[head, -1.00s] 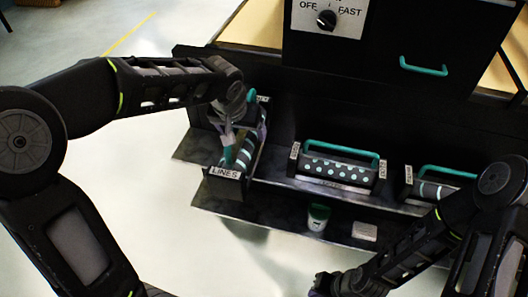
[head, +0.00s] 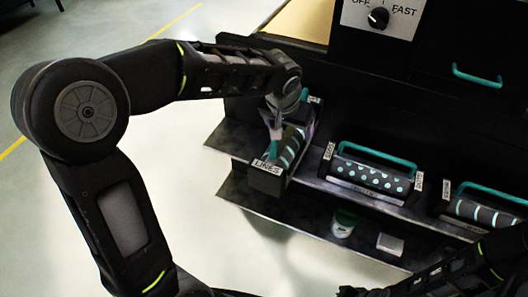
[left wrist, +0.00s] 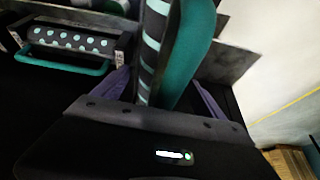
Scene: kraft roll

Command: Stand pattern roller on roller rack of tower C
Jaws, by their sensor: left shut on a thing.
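The striped pattern roller (head: 292,148), with a teal handle, is at the left end of the machine's upper shelf (head: 310,186), in or over a black holder labelled LINES (head: 266,180). My left gripper (head: 275,128) is shut on its teal handle from above. In the left wrist view the roller (left wrist: 151,45) and its teal handle (left wrist: 192,50) lie between my purple fingers (left wrist: 160,88). I cannot tell whether the roller rests in the holder or is raised. My right gripper (head: 352,292) is at the bottom edge, mostly cut off. No tower C label is readable.
A dotted roller (head: 369,176) with a teal handle sits in a DOTS holder to the right, and another roller (head: 480,210) sits farther right. A green-and-white cup (head: 344,223) and a pale block (head: 390,244) are on the lower shelf. Floor at left is clear.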

